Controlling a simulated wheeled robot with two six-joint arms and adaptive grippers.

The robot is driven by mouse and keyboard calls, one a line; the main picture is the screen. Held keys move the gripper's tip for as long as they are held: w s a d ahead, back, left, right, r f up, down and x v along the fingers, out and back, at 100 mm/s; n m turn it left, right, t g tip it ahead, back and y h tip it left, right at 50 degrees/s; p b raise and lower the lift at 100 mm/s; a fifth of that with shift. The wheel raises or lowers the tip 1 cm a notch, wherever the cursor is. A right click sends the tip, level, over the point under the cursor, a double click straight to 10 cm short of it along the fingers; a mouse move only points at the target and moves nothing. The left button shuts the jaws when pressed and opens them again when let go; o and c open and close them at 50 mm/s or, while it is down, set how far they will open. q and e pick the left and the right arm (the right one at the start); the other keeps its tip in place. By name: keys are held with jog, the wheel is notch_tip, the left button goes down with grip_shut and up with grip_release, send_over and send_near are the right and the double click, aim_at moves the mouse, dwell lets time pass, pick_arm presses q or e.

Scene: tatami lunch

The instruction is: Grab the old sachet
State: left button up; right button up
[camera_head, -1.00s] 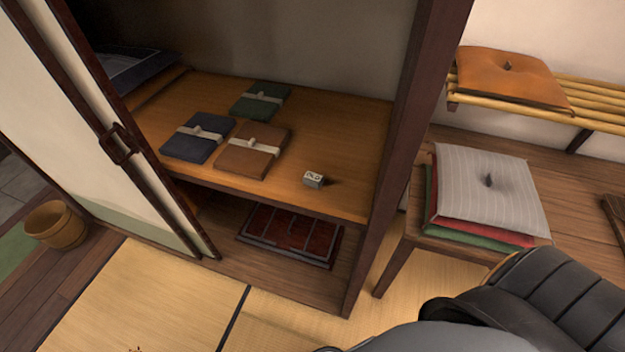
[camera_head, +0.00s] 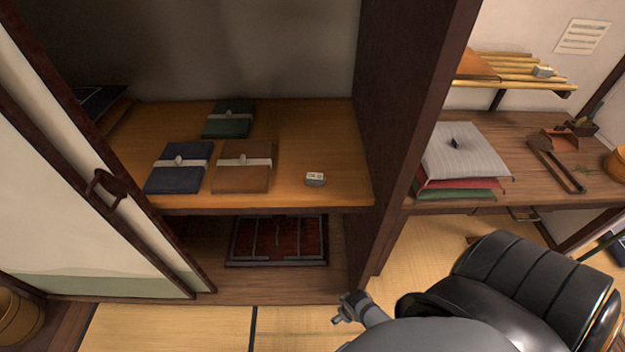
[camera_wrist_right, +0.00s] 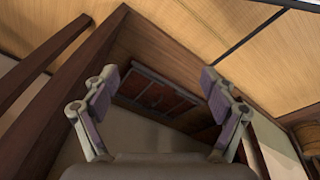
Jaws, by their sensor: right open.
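A small pale block with dark marks on its face (camera_head: 315,179) lies near the right front of the cupboard shelf. A similar small block (camera_head: 543,71) sits on the slatted rack at upper right. I cannot tell whether either is the old sachet. My right gripper (camera_wrist_right: 162,84) is open and empty in the wrist view, its fingers wide apart. In the head view a grey gripper part (camera_head: 348,308) shows low in front of the cupboard, below the shelf and apart from the blocks. My left gripper is not in view.
Folded blue (camera_head: 179,168), brown (camera_head: 243,167) and green (camera_head: 229,119) cloth packets lie on the shelf (camera_head: 290,200). A dark red tray (camera_head: 278,243) lies below. A dark post (camera_head: 418,130) divides the cupboard from stacked cushions (camera_head: 460,155). A sliding door (camera_head: 95,210) stands left.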

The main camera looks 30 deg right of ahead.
jog(key=w+a+r+p, duration=0.1)
jog(key=w+r, duration=0.4)
jog(key=r, duration=0.4)
notch_tip(320, 180, up, 32)
jog(key=m+h+p, duration=0.1)
jog(key=m+p, duration=0.2)
jog(key=m, duration=0.6)
send_over(315, 176)
jog(key=s+a, duration=0.2)
jog(key=shift+n+t, duration=0.3)
jog(key=x, duration=0.5)
jog(key=shift+d+f, duration=0.1)
jog(key=shift+f, duration=0.1)
jog(key=x, duration=0.4)
jog(key=shift+s+f+p, duration=0.15)
jog(key=shift+s+p, duration=0.1)
jog(key=shift+p, duration=0.15)
jog(key=shift+w+d+f, duration=0.1)
jog(key=shift+w+f, duration=0.05)
jog(key=shift+f, duration=0.3)
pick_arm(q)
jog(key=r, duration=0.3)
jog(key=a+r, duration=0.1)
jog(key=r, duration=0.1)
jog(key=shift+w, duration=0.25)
pick_arm(e)
jog(key=shift+c, duration=0.4)
jog(key=shift+r, duration=0.1)
jog(key=c, duration=0.9)
